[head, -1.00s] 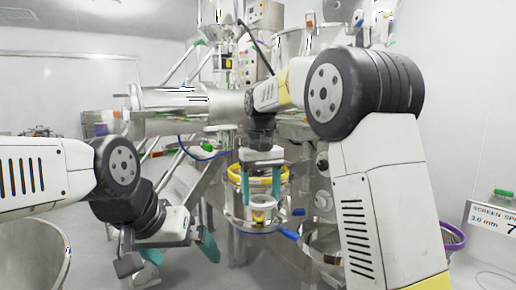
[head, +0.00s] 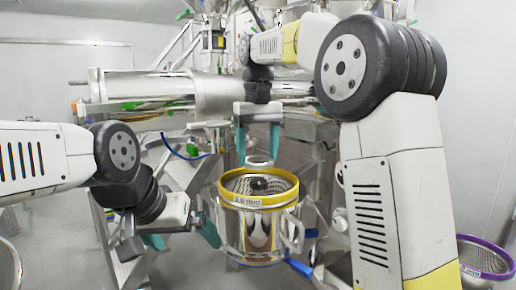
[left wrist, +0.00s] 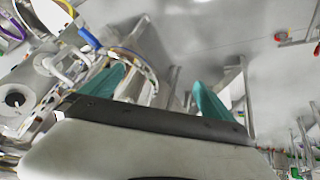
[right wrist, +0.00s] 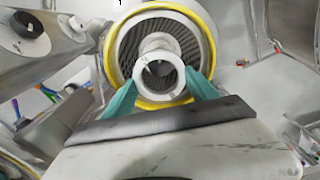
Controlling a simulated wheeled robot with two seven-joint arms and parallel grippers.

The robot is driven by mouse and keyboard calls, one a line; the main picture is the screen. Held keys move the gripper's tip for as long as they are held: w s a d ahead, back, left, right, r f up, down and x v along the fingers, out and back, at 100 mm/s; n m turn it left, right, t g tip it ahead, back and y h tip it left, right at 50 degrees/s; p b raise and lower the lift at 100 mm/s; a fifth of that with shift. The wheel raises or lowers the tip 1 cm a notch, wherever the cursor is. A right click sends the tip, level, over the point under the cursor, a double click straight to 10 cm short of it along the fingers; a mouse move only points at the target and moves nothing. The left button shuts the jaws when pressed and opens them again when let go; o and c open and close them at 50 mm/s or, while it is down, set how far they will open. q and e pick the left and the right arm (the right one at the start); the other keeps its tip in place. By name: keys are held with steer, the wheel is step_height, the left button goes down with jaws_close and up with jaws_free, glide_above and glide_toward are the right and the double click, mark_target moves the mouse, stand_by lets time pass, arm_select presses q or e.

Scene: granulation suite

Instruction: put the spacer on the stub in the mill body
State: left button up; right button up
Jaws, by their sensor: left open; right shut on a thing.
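The spacer, a small pale metal ring (head: 259,161), is held between the teal fingertips of my right gripper (head: 257,157). It is above the open top of the mill body (head: 262,228), a steel vessel with a yellow rim and a screen inside. The dark rounded top of the stub (head: 258,184) shows inside, below the ring. In the right wrist view the spacer (right wrist: 178,72) partly covers the stub and the mill body (right wrist: 205,45); any remaining sideways offset is hard to judge. My left gripper (head: 180,238) is open and empty, left of the mill body.
A large horizontal steel cylinder (head: 165,92) and other machinery stand behind. A purple-rimmed screen (head: 483,256) is at the far right. A blue handle (head: 300,267) sticks out at the mill body's lower right. My right arm fills the right side.

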mark_target(258, 193)
steer(key=shift+w+f, duration=0.1)
steer(key=shift+f, duration=5.6)
steer(key=o, duration=1.5)
steer(key=shift+r, duration=0.15)
step_height(258, 193, up, 7)
steer(key=shift+r, duration=0.3)
